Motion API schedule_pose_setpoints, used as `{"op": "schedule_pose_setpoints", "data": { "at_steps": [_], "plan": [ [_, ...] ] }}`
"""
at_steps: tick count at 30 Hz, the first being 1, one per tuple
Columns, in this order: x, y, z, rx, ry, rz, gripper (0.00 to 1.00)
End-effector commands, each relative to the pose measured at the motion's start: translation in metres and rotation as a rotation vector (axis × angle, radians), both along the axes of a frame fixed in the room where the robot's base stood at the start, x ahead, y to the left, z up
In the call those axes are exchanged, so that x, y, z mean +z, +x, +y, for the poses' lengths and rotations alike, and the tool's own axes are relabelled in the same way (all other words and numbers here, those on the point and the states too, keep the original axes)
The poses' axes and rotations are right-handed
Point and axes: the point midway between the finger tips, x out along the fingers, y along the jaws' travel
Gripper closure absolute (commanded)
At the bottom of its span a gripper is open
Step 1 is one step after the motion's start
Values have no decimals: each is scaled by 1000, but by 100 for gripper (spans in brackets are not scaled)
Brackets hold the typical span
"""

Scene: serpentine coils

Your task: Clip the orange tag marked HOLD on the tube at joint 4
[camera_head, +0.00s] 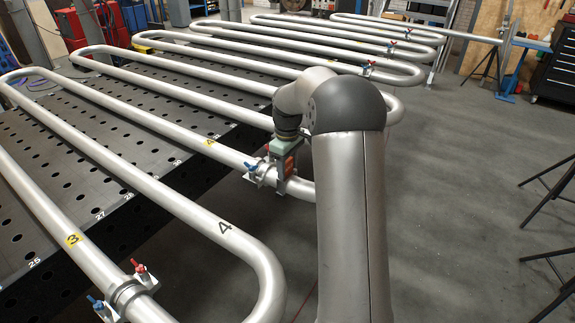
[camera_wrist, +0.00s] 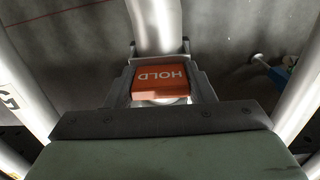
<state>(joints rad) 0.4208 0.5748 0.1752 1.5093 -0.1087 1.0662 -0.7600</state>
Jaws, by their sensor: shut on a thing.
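The orange HOLD tag (camera_wrist: 160,78) is between the two fingers of my gripper (camera_wrist: 160,70) in the wrist view, its lettering upside down. My gripper (camera_head: 286,172) is shut on it. In the head view, part of the orange tag (camera_head: 292,164) shows at the tube with the yellow label 4 (camera_head: 209,142), just right of the clamp with a blue handle (camera_head: 252,167). In the wrist view this tube (camera_wrist: 156,25) runs directly beyond the tag. I cannot tell whether the tag is clipped around the tube or only touches it.
A neighbouring joint with red and blue handles (camera_head: 128,290) sits on the tube labelled 3 (camera_head: 73,239). Parallel tubes run on both sides of my gripper. A blue handle (camera_wrist: 279,75) is close on the right in the wrist view. Open floor (camera_head: 450,190) lies right of the coils.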

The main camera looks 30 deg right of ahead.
Motion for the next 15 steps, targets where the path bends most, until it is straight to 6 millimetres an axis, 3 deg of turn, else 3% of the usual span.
{"op": "schedule_pose_setpoints", "data": {
  "at_steps": [13, 14, 15],
  "plan": [
    [-5, 0, 0, 0, 1, 2, 92],
    [-6, 0, 0, 0, 1, 3, 43],
    [-6, 0, 0, 0, 1, 3, 32]
  ]
}}
